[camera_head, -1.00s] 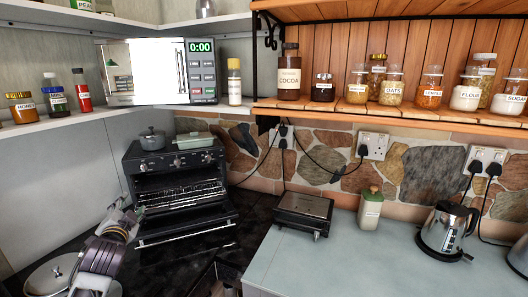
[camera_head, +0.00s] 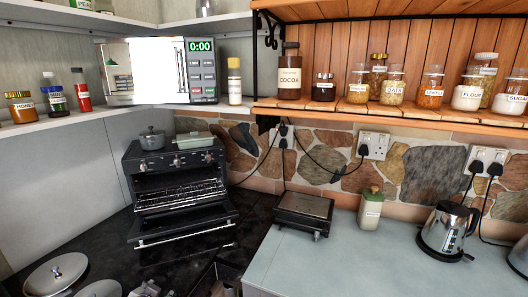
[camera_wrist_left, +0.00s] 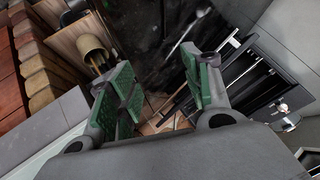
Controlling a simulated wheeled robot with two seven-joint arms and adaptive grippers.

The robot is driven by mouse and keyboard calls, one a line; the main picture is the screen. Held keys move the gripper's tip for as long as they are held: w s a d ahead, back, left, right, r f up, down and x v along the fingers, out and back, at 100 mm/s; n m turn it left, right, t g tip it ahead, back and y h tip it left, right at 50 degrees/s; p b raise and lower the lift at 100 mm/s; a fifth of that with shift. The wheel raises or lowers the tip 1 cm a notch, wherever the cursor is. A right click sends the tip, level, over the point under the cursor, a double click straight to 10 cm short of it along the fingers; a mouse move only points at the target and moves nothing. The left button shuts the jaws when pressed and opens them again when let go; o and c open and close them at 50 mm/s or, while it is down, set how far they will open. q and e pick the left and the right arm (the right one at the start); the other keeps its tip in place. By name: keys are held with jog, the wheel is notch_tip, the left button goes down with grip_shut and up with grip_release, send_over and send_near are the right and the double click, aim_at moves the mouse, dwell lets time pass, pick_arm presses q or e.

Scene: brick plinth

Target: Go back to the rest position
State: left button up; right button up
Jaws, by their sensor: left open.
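My left gripper (camera_wrist_left: 157,72) shows in the left wrist view, with its two green-padded fingers spread apart and nothing between them. In the head view, only a small grey piece at the bottom edge may belong to my left arm; the gripper itself cannot be made out there. My right gripper is in neither view. The black mini oven (camera_head: 178,180) stands on the dark counter with its door (camera_head: 182,232) hanging open and a wire rack inside.
Pan lids (camera_head: 57,275) lie at the bottom left. A microwave (camera_head: 157,72) and wooden jar shelf (camera_head: 400,113) are above. The dark counter before the oven is largely clear.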

pick_arm(q)
jog(key=s+d+f+n+g+h, duration=0.1)
jog(key=s+d+f+g, duration=0.3)
jog(key=s, duration=0.5)
jog(key=s+d+f+n+g+h, duration=0.1)
jog(key=s+d+f+g+h, duration=0.1)
jog(key=s+d+f, duration=0.45)
jog(key=s+a+f+g, duration=0.1)
jog(key=s+f, duration=0.2)
jog(key=f, duration=1.3)
jog(key=s+a+f, duration=0.1)
jog(key=s+f, duration=0.1)
jog(key=f, duration=1.4)
jog(key=s+a+f, duration=0.1)
jog(key=s+f, duration=0.8)
jog(key=s, duration=0.2)
jog(key=s+a+f+g, duration=0.1)
jog(key=s+a+f, duration=0.1)
jog(key=s+f, duration=0.7)
jog(key=shift+s+a+f+y, duration=0.3)
jog(key=shift+s+f, duration=0.1)
jog(key=shift+s, duration=0.5)
jog(key=shift+c, duration=0.3)
